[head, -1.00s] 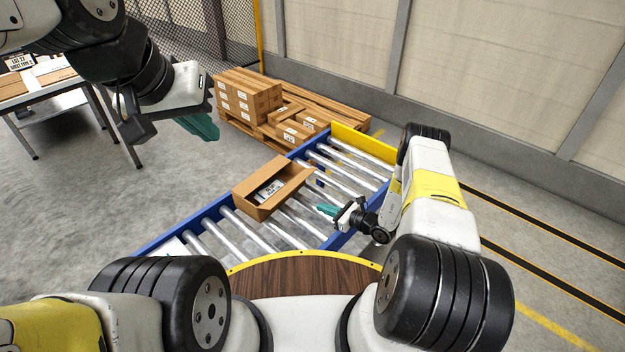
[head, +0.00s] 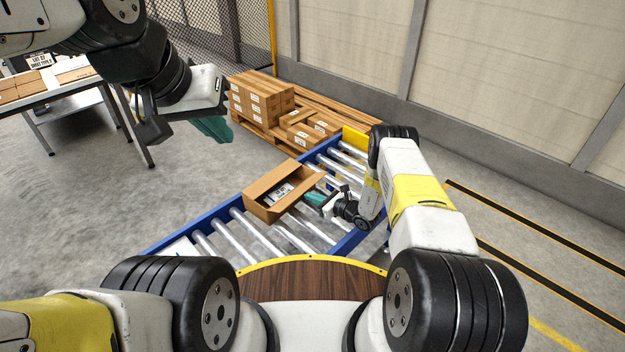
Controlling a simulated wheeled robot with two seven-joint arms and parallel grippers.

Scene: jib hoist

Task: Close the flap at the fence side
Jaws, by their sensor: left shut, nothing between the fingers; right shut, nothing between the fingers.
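An open cardboard box (head: 266,206) stands on the roller conveyor, with a labelled item (head: 282,193) inside. One flap (head: 272,179) stands up along its far left side; the other flaps are hard to make out at this size. My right gripper (head: 312,199) is shut and empty, its teal fingertips right beside the box's right end; I cannot tell if they touch it. My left gripper (head: 214,129) is shut and empty, raised in the air at upper left, well away from the box.
The roller conveyor (head: 212,217) has blue side rails and a yellow end stop (head: 355,139). Behind it a wooden pallet (head: 262,128) carries several cartons (head: 257,98). A mesh fence (head: 210,25) stands at the back left, and a table (head: 60,88) stands at the left.

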